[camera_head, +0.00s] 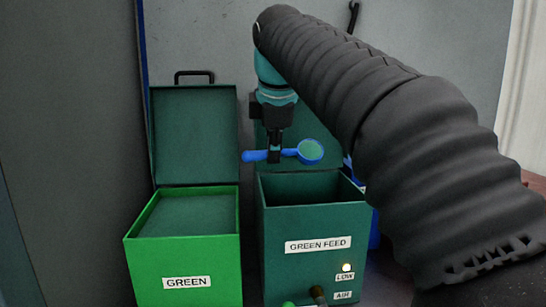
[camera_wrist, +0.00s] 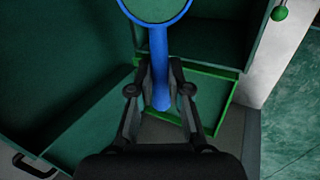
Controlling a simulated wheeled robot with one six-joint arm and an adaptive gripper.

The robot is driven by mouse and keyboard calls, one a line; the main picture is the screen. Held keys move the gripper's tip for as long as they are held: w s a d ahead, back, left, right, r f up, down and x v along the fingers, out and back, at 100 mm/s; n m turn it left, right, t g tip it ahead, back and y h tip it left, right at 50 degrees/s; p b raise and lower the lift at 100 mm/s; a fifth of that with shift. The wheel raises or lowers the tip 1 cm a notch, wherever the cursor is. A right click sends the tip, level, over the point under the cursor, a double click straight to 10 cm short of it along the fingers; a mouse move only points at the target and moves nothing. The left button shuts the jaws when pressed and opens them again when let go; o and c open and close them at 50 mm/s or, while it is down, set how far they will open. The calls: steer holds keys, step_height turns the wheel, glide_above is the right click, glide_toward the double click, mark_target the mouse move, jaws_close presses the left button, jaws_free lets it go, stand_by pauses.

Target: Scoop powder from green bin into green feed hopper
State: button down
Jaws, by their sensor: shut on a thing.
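My gripper (camera_head: 274,154) is shut on the handle of a blue scoop (camera_head: 289,153), held roughly level. The scoop's round bowl (camera_head: 311,151) points right and shows a green fill like the powder; it also shows at the top of the wrist view (camera_wrist: 155,9), with the blue handle between my fingers (camera_wrist: 160,98). The bright green bin (camera_head: 184,283), labelled GREEN, stands open at left with dark green powder (camera_head: 190,215) inside. The dark green feed hopper (camera_head: 310,268), labelled GREEN FEED, stands open at right. The scoop appears above and behind the hopper's mouth; the hopper's inside bottom is hidden.
The bin's raised lid (camera_head: 194,135) stands upright behind it, with a black handle on top. The hopper's raised lid (camera_head: 263,135) is behind the scoop, partly covered by my arm. A lamp (camera_head: 346,267) by the LOW label is lit. A blue object shows right of the hopper.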

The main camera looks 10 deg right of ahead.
steer(key=shift+f+t+b, duration=0.25)
steer(key=shift+t+b, duration=0.05)
steer(key=shift+b, duration=0.25)
steer(key=shift+s+f+t+b, duration=0.1)
steer(key=shift+f+t+b, duration=0.15)
steer(key=shift+t, duration=0.7)
steer(key=shift+s+f+t+b, duration=0.15)
steer(key=shift+f+t+b, duration=0.1)
steer(key=shift+t, duration=0.75)
steer(key=shift+s+f+t+b, duration=0.1)
steer(key=shift+f+t+b, duration=0.15)
steer(key=shift+t, duration=0.7)
